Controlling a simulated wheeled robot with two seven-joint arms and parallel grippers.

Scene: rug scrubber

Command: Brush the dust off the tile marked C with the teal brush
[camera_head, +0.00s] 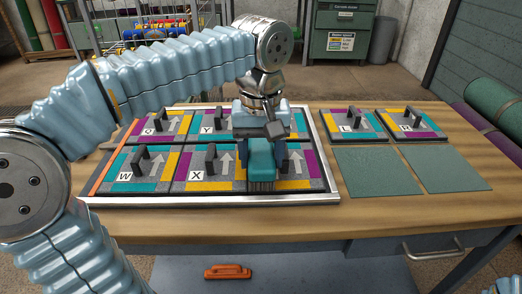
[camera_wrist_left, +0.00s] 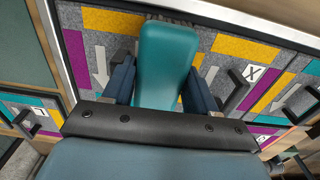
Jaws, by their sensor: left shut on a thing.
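My left gripper (camera_head: 263,140) is shut on the teal brush (camera_head: 261,164), which also shows in the left wrist view (camera_wrist_left: 165,60) between the fingers (camera_wrist_left: 150,82). The brush's bristles (camera_head: 262,186) point down over the front right tile (camera_head: 304,170) in the tray, near its front edge. I cannot tell if they touch it. This tile has grey, yellow, purple and teal patches and a pale arrow (camera_wrist_left: 101,66). No letter C is readable in either view; the brush and gripper cover part of this tile and the one behind it. Dust is not distinguishable. My right gripper is out of view.
The shallow tray (camera_head: 332,188) holds several tiles with upright grey handles, including W (camera_head: 152,187), X (camera_head: 205,182), Q (camera_head: 166,127) and Y. Two more tiles (camera_head: 351,123) stand right of it, behind two flat green squares (camera_head: 374,170). The front wooden tabletop (camera_head: 240,225) is clear.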

